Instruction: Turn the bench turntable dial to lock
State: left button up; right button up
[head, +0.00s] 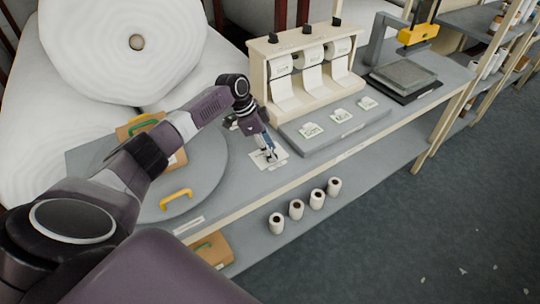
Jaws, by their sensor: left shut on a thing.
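The turntable is a large grey round disc (210,170) on the left part of the bench, partly hidden behind my left arm. A yellow handle (176,195) stands on its near side. Just right of the disc, a small white plate (281,154) with marks too small to read lies on the bench top. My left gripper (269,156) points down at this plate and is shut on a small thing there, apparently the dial. The fingers hide most of it, so I cannot tell which way it points. My right gripper is not in view.
A cream dispenser (307,70) with white rolls and a grey slab (330,127) with several labels stand right of my gripper. A scale (404,76) is farther back. Several small rolls (297,208) stand on the lower shelf. Large white wadding rolls (100,60) fill the upper left.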

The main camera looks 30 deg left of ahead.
pick_arm(q)
jog(key=shift+m+g+b, duration=0.3)
jog(key=shift+m+b, duration=0.4)
jog(key=shift+m, duration=0.2)
jog(key=o, duration=1.2)
jog(key=shift+c, duration=0.2)
jog(key=shift+a+r, duration=0.1)
jog(key=v, duration=1.1)
jog(key=shift+a+r, duration=0.2)
jog(key=shift+r, duration=0.15)
